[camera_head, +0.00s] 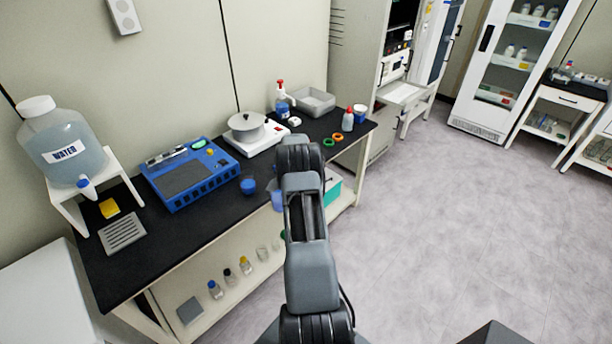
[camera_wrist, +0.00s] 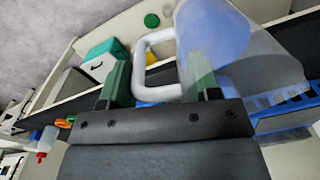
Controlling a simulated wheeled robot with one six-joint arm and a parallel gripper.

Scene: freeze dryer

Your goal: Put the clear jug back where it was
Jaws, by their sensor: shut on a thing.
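The clear jug (camera_wrist: 222,42) is translucent with a bluish tint and a white handle. It fills the upper right of the wrist view and looks tilted there. My gripper (camera_wrist: 160,82) is shut on the jug, with the white handle between its two green-grey fingers. In the head view, a bluish part of the jug (camera_head: 277,197) shows beside my arm, at the front edge of the black bench top (camera_head: 215,221). My arm hides the gripper and most of the jug in that view.
A white water dispenser (camera_head: 62,140), a blue instrument (camera_head: 188,173), a hotplate with a pot (camera_head: 257,138) and a grey tray (camera_head: 313,101) stand on the bench. A small blue item (camera_head: 248,186) is near its front edge. Several bottles stand on the lower shelf (camera_head: 205,311). Open floor lies to the right.

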